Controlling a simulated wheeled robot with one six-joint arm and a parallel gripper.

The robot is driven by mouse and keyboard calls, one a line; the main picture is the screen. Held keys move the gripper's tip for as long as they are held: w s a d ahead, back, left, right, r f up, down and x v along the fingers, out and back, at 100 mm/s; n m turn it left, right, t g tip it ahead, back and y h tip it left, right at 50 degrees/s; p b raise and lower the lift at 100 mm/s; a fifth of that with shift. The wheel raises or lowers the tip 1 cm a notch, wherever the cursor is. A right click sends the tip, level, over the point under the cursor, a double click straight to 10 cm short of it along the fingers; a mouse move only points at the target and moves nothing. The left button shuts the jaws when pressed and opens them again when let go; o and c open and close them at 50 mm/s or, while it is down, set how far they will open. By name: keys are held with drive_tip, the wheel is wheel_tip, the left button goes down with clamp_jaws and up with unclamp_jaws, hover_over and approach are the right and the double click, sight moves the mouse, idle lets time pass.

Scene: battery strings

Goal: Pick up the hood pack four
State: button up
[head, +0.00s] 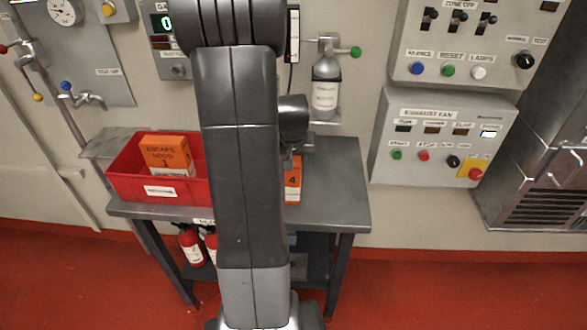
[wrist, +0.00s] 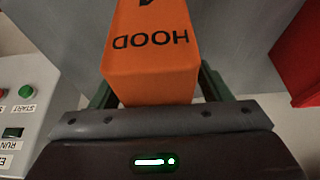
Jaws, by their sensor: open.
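The hood pack four (head: 293,180) is an orange block with a "4" on its label, standing on the grey table (head: 335,190). My arm hides its left part in the head view. In the wrist view the pack (wrist: 150,50) shows large, with "HOOD" upside down on its orange face. My gripper (wrist: 157,88) is open, with a dark green finger showing at each side of the pack's near end. I cannot tell whether the fingers touch it.
A red bin (head: 125,180) at the table's left holds an orange escape hood pack (head: 165,150) marked 1. Red extinguishers (head: 190,245) are under the table. A grey bottle (head: 326,85) and control panels (head: 445,140) are on the wall behind. The table's right end is clear.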

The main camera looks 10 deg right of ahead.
drive_tip(key=shift+f, duration=0.2)
idle(0.3)
drive_tip(key=shift+r, duration=0.1)
drive_tip(key=c, duration=1.5)
